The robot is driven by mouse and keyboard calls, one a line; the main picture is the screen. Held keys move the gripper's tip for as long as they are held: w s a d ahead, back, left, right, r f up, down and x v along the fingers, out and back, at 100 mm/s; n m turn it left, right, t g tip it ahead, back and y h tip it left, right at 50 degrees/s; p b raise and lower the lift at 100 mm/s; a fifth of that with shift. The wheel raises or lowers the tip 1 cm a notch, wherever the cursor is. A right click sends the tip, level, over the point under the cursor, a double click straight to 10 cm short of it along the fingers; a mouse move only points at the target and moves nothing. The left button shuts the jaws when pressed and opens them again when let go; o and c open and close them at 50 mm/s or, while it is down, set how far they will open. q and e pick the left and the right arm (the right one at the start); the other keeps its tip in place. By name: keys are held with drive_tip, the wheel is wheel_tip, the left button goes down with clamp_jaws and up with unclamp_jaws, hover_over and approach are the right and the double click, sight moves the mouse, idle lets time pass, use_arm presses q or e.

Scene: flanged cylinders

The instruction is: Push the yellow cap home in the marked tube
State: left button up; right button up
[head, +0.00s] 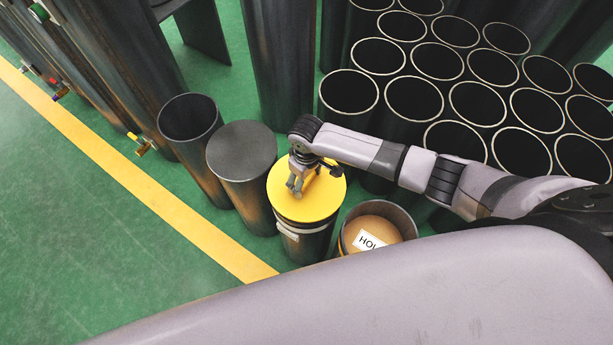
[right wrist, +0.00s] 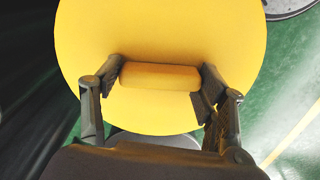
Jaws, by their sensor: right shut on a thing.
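The round yellow cap (head: 318,200) sits on the top of a dark tube (head: 308,248) with a white label on its side. Whether the cap is fully seated cannot be told from above. My right gripper (head: 296,187) is over the cap, shut on its raised handle bar. In the right wrist view the cap (right wrist: 215,40) fills the middle, and the fingers of my right gripper (right wrist: 158,92) stand at both ends of the yellow bar. The tube is mostly hidden under the cap in that view. My left gripper is not in view.
Right of the capped tube stands a tube with a tan top inside and a white label (head: 368,241). To the left are a grey-topped cylinder (head: 241,150) and an open tube (head: 190,117). Several open tubes (head: 414,97) crowd behind my right arm.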

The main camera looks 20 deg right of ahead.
idle(0.7)
drive_tip(key=shift+p, duration=0.35)
drive_tip(key=shift+p, duration=0.6)
idle(0.8)
drive_tip(key=shift+f+b, duration=0.9)
drive_tip(key=shift+f, duration=0.55)
idle(0.3)
drive_tip(key=o, duration=1.3)
drive_tip(key=shift+o, duration=0.2)
drive_tip(key=shift+r, duration=0.1)
